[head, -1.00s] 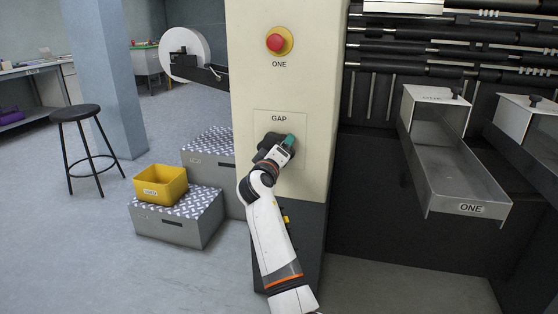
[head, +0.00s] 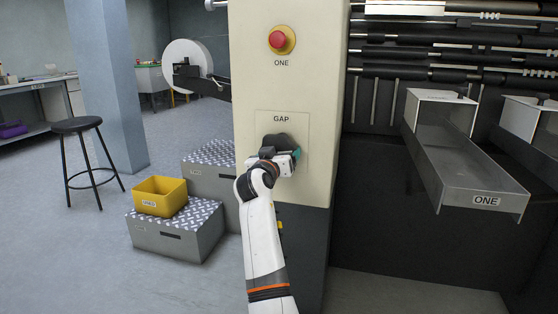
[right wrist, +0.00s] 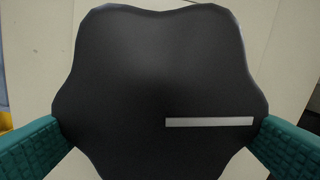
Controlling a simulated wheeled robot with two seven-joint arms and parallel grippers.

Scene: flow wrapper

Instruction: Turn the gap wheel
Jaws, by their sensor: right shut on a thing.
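The gap wheel (head: 279,144) is a dark, lobed knob on the cream panel, below the label GAP. In the right wrist view the wheel (right wrist: 155,75) fills the middle, with a pale line on its face that lies nearly level and points right. My right gripper (head: 282,161) is at the wheel and hides its lower part. Its teal fingers (right wrist: 160,142) press on the left and right edges of the wheel, shut on it. My left gripper is not in view.
A red button (head: 278,40) on a yellow base sits above the wheel, labelled ONE. A metal chute (head: 465,170) labelled ONE juts out to the right. A yellow bin (head: 160,196) stands on a step (head: 175,235) to the left. A stool (head: 76,126) stands farther left.

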